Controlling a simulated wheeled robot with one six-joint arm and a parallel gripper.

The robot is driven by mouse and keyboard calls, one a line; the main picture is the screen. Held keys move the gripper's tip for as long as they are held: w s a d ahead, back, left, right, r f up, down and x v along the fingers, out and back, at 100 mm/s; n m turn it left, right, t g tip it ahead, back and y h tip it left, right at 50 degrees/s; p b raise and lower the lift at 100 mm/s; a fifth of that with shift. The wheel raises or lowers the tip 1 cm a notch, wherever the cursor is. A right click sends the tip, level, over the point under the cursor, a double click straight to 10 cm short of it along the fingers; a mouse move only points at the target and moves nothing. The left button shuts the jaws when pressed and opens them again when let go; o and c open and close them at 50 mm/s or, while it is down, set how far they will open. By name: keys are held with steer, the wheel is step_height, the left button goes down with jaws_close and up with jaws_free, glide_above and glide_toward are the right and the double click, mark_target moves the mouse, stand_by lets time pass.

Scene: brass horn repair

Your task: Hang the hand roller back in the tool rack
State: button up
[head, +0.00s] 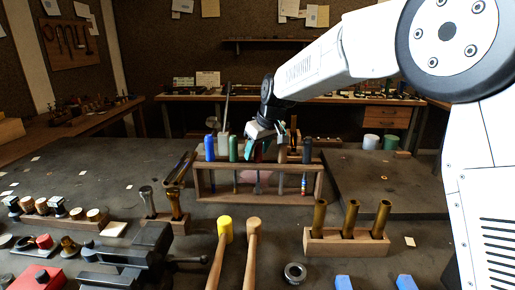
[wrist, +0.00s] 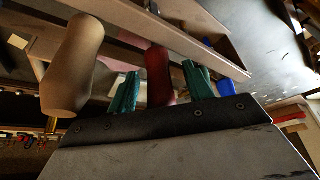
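The wooden tool rack (head: 215,198) stands mid-bench, with upright tools in its top bar. My gripper (head: 262,148) is low over the middle of the rack, pointing down. In the wrist view a dark red handle (wrist: 159,72) lies between the two teal fingers (wrist: 160,84). A narrow gap seems to show on each side of it, so the fingers look open around it. I take this handle for the hand roller's; its lower end is hidden. A pinkish shape (head: 257,176) shows through the rack's opening below my gripper; I cannot tell what it is.
A blue handle (head: 209,147) and a green handle (head: 233,148) stand left of my gripper, a dark handle (head: 307,150) to its right. A tan handle (wrist: 72,65) is close in the wrist view. Mallets (head: 223,240) and a block of brass tubes (head: 345,246) lie in front.

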steer(key=v, duration=0.7)
steer(key=shift+r, duration=0.35)
steer(key=shift+s+d, duration=0.1)
steer(key=s+d+f+m+h, duration=0.1)
steer(key=s+d+m, duration=0.2)
steer(key=s+d, duration=0.5)
steer(key=s+d+f+m+g+h, duration=0.1)
steer(key=s+d, duration=0.8)
steer(key=s, duration=1.1)
steer(key=s+d+f+m+g+h, duration=0.1)
steer(key=s+d+f+m, duration=0.2)
steer(key=s+d, duration=0.6)
steer(key=shift+s+m, duration=0.8)
steer(key=shift+s, duration=2.35)
